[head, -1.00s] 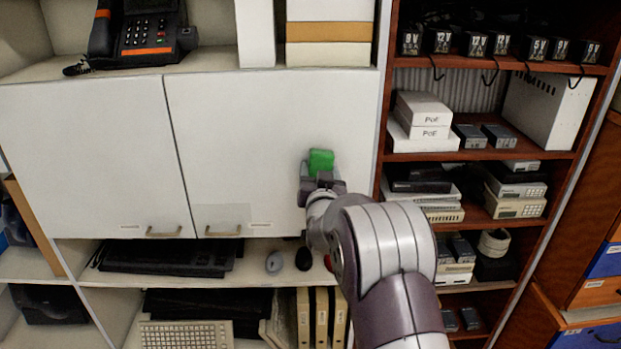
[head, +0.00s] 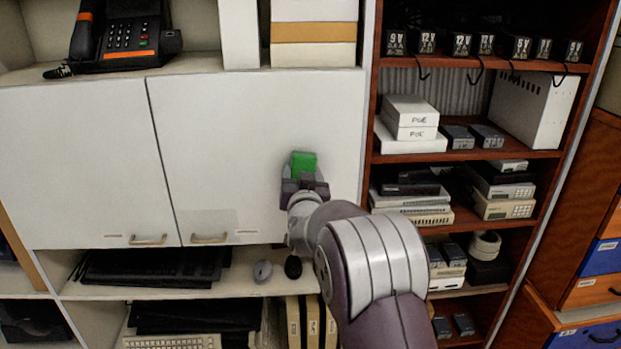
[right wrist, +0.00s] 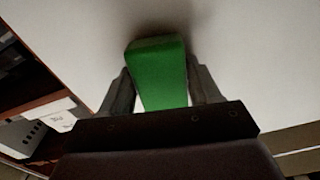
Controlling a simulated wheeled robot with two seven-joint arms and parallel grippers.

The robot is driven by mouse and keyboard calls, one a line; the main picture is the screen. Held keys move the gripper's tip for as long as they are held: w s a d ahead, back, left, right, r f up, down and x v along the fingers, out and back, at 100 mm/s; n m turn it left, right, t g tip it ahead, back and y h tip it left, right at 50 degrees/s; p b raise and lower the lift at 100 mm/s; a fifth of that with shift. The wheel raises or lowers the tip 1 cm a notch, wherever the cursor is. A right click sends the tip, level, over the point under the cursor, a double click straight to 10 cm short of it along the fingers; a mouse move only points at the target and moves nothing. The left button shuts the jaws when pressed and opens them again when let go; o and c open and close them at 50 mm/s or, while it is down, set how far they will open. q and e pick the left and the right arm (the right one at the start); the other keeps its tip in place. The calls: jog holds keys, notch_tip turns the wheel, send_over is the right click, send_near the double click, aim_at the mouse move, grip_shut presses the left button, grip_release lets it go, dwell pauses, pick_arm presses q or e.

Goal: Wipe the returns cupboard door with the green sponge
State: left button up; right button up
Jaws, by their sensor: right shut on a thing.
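The green sponge (head: 303,163) is held in my right gripper (head: 304,177), in front of the right-hand white cupboard door (head: 225,130). In the right wrist view the sponge (right wrist: 160,72) sits between the two fingers of my right gripper (right wrist: 160,88), and its far end is at or very close to the white door surface (right wrist: 235,60). I cannot tell for sure whether it touches. A slightly greyer patch (head: 222,219) shows low on this door, near its handle (head: 209,239). My left gripper is not in view.
A second white door (head: 75,165) is on the left. An open brown shelf unit (head: 470,155) with boxes and devices stands to the right. A phone (head: 125,38) stands above the doors. Below them are a mouse (head: 263,271), dark keyboards (head: 160,266) and binders (head: 312,322).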

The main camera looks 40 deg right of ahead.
aim_at(268, 171)
jog(key=shift+w+a+p, duration=0.15)
jog(key=shift+w+a, duration=0.5)
jog(key=shift+a, duration=0.4)
jog(key=shift+w+a+p, duration=0.15)
jog(key=shift+w+a, duration=0.5)
jog(key=shift+a, duration=0.4)
jog(key=shift+w+a+p, duration=0.15)
jog(key=shift+w+a, duration=0.5)
jog(key=shift+a, duration=0.4)
jog(key=shift+s, duration=0.1)
jog(key=shift+b+v, duration=0.45)
jog(key=shift+v, duration=2.35)
jog(key=v, duration=0.3)
